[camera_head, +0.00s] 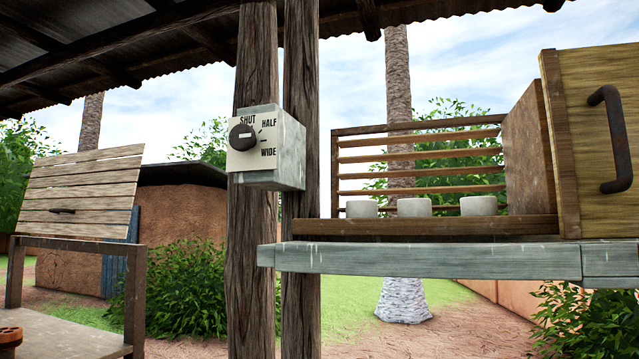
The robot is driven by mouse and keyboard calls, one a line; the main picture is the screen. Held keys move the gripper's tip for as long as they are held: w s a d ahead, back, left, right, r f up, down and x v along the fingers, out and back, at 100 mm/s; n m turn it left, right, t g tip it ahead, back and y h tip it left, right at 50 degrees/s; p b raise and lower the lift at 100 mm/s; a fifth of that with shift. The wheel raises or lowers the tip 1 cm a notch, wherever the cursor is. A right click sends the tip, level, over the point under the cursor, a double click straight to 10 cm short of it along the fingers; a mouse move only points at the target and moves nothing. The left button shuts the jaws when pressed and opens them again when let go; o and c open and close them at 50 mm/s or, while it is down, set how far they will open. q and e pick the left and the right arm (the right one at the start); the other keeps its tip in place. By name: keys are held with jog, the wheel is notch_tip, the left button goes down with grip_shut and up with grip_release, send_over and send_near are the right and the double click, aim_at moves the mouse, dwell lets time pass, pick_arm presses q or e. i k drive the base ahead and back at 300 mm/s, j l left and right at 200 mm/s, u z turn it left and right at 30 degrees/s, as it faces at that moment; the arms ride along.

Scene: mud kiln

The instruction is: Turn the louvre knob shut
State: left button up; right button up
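The louvre knob (242,138) is dark and round with a pale pointer bar. It sits on the white front plate of a control box (288,150) fixed to a wooden post. The plate is marked SHUT at the top, HALF at the upper right and WIDE at the lower right. The pale bar lies roughly level, pointing right, with a small tick mark beyond it; I cannot tell exactly which mark it is set to. The louvre slats (420,157) in the wooden frame at right stand apart, with greenery showing between them. Neither of my grippers is in view.
Several pale cups (414,207) stand on the wooden ledge before the slats. A wooden door (600,150) with a dark handle (610,139) is at right. A grey beam (420,261) runs below. A slatted panel (80,190) stands at left. Space before the knob looks clear.

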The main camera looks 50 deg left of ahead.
aim_at(242, 137)
jog(key=u, duration=2.05)
